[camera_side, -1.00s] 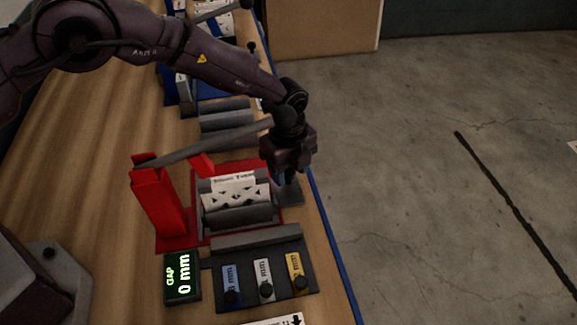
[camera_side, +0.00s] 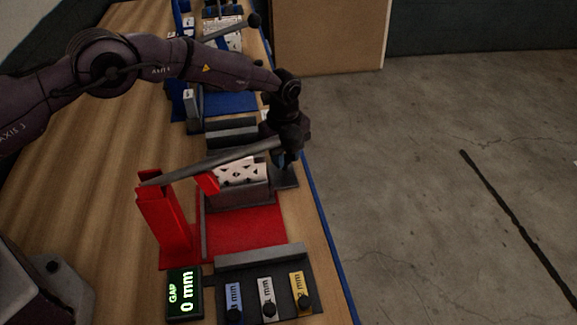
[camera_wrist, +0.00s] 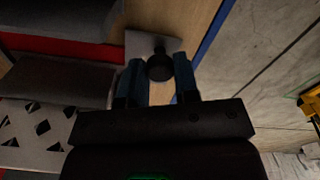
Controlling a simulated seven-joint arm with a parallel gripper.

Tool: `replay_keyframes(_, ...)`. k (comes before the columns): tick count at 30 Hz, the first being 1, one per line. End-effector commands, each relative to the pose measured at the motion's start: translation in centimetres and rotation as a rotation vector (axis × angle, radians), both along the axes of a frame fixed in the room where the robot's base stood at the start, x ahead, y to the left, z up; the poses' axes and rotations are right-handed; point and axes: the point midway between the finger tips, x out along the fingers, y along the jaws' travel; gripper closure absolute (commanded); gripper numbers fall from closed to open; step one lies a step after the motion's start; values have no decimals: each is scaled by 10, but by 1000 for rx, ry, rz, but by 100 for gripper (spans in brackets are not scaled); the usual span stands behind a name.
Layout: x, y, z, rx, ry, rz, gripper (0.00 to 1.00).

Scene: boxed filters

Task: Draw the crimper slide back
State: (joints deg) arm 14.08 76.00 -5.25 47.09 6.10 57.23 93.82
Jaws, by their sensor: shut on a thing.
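The red crimper (camera_side: 255,228) stands on the bench, with a red post (camera_side: 165,222) and a long grey lever (camera_side: 215,162). Its grey slide (camera_side: 240,194) carries a white filter piece with dark triangles (camera_side: 240,171) and sits toward the far end of the red base, leaving the near part of the base bare. A grey plate (camera_side: 286,178) juts from the slide's right side. My gripper (camera_side: 282,158) is over this plate. In the wrist view, its blue fingers (camera_wrist: 158,84) are shut on a round black knob (camera_wrist: 160,66) that stands on the plate.
A display (camera_side: 184,293) reads GAP 0 mm. A dark rack (camera_side: 262,258) with blue, white and yellow tags is at the near end. Blue fixtures (camera_side: 230,103) stand farther back. The bench's blue right edge (camera_side: 325,225) is close to my gripper.

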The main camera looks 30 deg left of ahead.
Motion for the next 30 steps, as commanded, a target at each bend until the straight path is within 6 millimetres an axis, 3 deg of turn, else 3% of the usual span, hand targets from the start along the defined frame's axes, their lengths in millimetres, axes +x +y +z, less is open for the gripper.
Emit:
replay_keyframes(15, 11, 11, 1, -1, -12, 2, 100)
replay_keyframes(16, 12, 11, 1, 0, -12, 3, 69)
replay_keyframes(19, 11, 11, 1, 0, -11, 3, 46)
replay_keyframes(30, 10, 9, 6, -1, -5, 1, 45)
